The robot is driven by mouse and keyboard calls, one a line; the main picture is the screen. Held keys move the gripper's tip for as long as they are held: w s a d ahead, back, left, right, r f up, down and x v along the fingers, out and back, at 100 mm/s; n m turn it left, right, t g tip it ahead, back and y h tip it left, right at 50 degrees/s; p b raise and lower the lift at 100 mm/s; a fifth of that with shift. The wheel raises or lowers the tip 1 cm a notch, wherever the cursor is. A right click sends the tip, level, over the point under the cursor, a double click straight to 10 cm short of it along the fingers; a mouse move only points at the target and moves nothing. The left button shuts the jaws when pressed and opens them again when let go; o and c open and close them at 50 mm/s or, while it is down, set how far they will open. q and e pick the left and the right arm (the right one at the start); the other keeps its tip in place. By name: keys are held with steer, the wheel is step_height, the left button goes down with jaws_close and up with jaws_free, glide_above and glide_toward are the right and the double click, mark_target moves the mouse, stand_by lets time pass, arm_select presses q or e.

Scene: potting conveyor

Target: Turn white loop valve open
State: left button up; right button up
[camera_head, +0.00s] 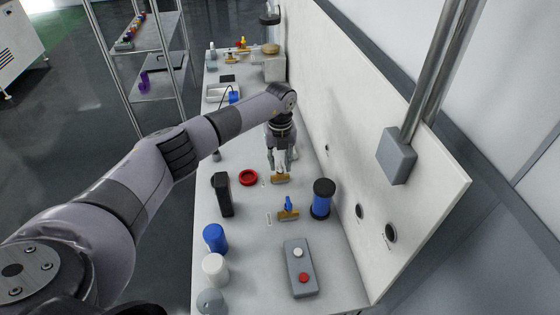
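My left gripper (280,166) points down over the table, right above a small brass valve body (281,179). Pale, whitish parts show between and around the fingers; I cannot tell the white loop handle from the fingertips there. The gripper hides the upper part of this valve, so its handle position is not visible. I cannot tell whether the fingers are open or shut on the handle. My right gripper is not in view.
Nearer stands another brass valve with a blue handle (288,206), beside a blue-and-black cylinder (321,198). A white panel (375,130) bounds the table's right side.

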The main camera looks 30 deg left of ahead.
arm_select(q)
jaws_close()
stand_by(0.5)
steer(key=m+b, duration=0.2)
steer(key=shift+f+m, duration=0.1)
steer(key=shift+m, duration=0.2)
steer(key=m+b, duration=0.3)
steer(key=m, duration=0.2)
steer(key=m+b, duration=0.2)
steer(key=m, duration=0.3)
steer(key=shift+m, duration=0.4)
steer(key=shift+m+b, duration=0.8)
steer(key=shift+m, duration=1.4)
